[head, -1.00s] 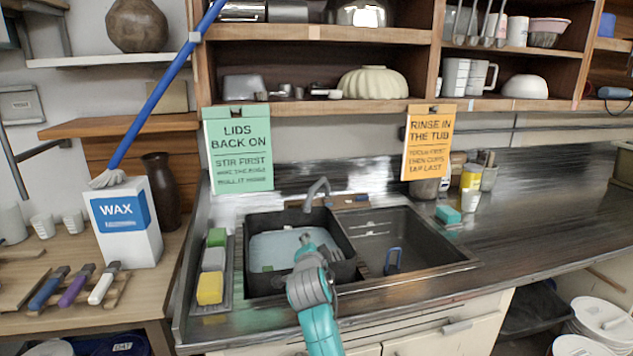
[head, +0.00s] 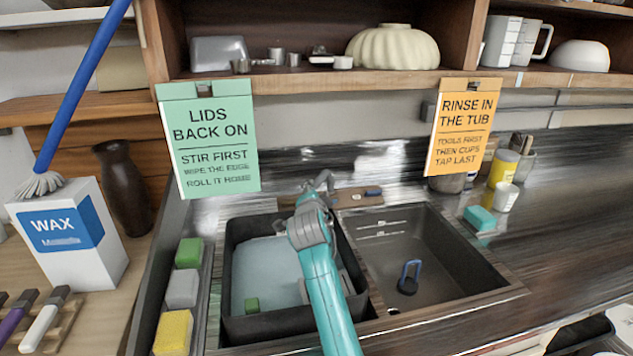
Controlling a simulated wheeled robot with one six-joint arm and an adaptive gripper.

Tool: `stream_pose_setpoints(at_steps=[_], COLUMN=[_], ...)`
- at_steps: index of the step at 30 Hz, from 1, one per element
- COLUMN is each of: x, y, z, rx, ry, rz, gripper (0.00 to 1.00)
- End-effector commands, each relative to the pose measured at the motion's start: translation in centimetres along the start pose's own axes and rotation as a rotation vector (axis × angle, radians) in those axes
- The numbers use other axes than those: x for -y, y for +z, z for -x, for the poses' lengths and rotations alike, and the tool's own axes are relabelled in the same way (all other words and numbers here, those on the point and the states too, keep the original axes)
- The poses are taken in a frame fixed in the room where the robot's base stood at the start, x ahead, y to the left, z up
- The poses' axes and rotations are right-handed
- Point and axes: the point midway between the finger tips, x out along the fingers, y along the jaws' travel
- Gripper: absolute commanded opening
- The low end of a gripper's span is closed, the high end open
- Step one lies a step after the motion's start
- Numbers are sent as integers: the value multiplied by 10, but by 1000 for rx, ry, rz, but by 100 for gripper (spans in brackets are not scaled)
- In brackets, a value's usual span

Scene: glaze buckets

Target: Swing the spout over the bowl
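The grey spout (head: 327,181) stands at the back of the sink, near the divider between its two halves. My teal and grey arm covers most of it. The right sink bowl (head: 440,250) is bare apart from a small blue-handled item. The left half holds a dark tub (head: 240,322) of pale blue-grey water. My gripper (head: 311,198) is at the far end of my arm, close in front of the spout in the picture. Its fingers are not clear, so I cannot tell whether it touches the spout or is open.
A sponge tray with green, grey and yellow sponges (head: 173,333) lies left of the tub. A blue-handled item (head: 409,277) stands in the right bowl. Two hanging signs (head: 215,140) and a shelf edge (head: 350,82) are above. The counter (head: 565,190) at right is mostly clear.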

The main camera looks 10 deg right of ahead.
Motion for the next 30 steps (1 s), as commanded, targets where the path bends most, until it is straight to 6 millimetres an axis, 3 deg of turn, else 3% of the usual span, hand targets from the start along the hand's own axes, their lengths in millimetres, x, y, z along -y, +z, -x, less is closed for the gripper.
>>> stream_pose_setpoints(at_steps=[15,21,30], x=[0,0,0], y=[-1,-1,0], z=[-78,-94,-98], rx=[0,-1,0], ry=[1,0,-1], rz=[0,0,-1], gripper=[50,50,50])
